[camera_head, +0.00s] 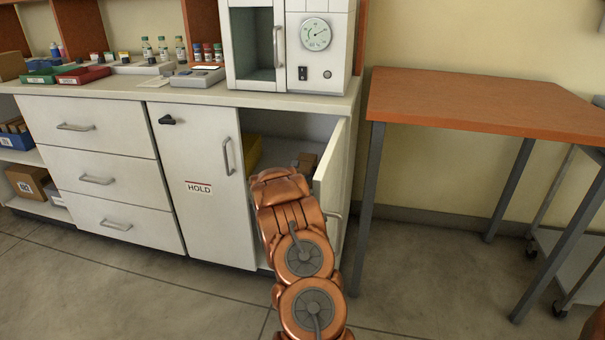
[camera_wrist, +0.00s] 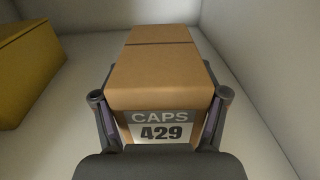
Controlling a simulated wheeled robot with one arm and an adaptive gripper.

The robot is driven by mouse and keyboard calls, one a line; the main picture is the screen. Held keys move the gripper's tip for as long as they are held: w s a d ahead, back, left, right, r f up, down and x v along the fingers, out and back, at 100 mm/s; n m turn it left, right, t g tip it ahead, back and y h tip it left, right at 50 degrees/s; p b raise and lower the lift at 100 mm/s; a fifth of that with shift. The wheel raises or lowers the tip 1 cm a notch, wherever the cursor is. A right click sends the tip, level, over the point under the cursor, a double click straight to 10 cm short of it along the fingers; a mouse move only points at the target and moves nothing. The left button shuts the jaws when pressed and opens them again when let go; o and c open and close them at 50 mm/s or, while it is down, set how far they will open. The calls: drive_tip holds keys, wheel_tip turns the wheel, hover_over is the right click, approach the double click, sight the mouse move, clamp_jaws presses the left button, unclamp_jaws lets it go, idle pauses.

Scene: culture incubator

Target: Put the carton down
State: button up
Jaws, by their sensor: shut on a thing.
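The carton (camera_wrist: 160,72) is a brown box with a dark seam line across its top. Its front label reads CAPS 429. In the wrist view my gripper (camera_wrist: 160,110) has one finger on each side of the carton and is shut on it. The carton is inside a white cupboard compartment; I cannot tell whether its underside touches the floor. In the head view my arm reaches into the open cupboard (camera_head: 290,125), and only a small brown part of the carton (camera_head: 307,160) shows there. The arm hides my gripper in that view.
A yellow box (camera_wrist: 30,75) stands left of the carton, apart from it. The white cupboard wall is close on the right. The open door (camera_head: 332,185) stands right of my arm. A closed door marked HOLD (camera_head: 190,150) is on the left. An orange-topped table (camera_head: 480,100) stands at the right.

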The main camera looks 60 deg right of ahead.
idle(0.3)
drive_tip(key=o, duration=1.4)
drive_tip(key=shift+r, duration=0.1)
drive_tip(key=p+v, duration=0.2)
drive_tip(key=v, duration=1)
